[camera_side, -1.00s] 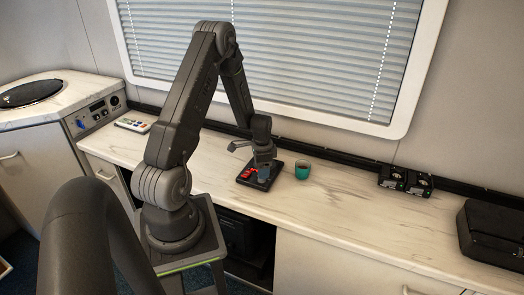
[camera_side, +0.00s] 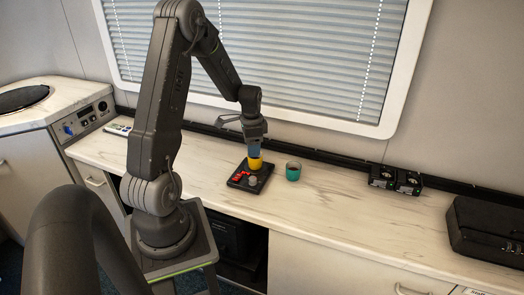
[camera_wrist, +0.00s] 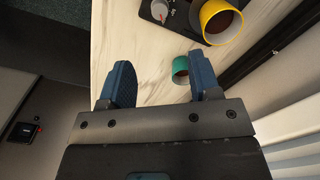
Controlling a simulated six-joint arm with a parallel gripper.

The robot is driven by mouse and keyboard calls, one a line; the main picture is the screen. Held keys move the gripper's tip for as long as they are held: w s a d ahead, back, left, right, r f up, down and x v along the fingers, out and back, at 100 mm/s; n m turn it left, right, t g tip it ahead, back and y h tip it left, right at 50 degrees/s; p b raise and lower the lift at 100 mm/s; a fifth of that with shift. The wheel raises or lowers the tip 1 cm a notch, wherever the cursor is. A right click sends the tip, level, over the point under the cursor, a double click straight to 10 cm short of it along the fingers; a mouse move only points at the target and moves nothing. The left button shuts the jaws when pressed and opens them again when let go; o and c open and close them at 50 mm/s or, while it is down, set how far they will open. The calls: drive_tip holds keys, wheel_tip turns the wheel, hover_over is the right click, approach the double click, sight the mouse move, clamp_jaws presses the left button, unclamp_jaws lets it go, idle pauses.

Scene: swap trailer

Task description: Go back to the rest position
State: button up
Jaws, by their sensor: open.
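My gripper (camera_side: 254,146) is above the black tray (camera_side: 238,181) on the counter. In the wrist view its two blue fingers (camera_wrist: 160,88) stand wide apart with nothing between them. A yellow cup (camera_side: 255,163) sits on the tray, just below the fingertips in the side view. In the wrist view the yellow cup (camera_wrist: 222,22) is beyond the fingers at the top right, clear of them. A grey knob-like piece and red markings show on the tray. A teal cup (camera_side: 293,171) stands on the counter right of the tray; it also shows in the wrist view (camera_wrist: 180,68), partly behind a finger.
A black case (camera_side: 487,229) is at the far right. A remote-like panel (camera_side: 118,129) lies at the left end.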

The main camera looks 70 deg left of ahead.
drive_tip(key=w+d+r+t+y, duration=0.1)
drive_tip(key=w+d+r, duration=0.1)
drive_tip(key=d+r, duration=0.7)
drive_tip(key=s+d+r+t, duration=0.1)
drive_tip(key=s+d+r, duration=0.3)
drive_tip(key=d, duration=0.3)
drive_tip(key=s+d+r+n+t, duration=0.1)
drive_tip(key=s+d+r+t, duration=0.1)
drive_tip(key=d, duration=0.5)
drive_tip(key=s+d+r+n+t+h, duration=0.1)
drive_tip(key=s+d+r, duration=0.4)
drive_tip(key=d+r, duration=0.1)
drive_tip(key=shift+s+d+t, duration=0.3)
drive_tip(key=shift+d, duration=0.25)
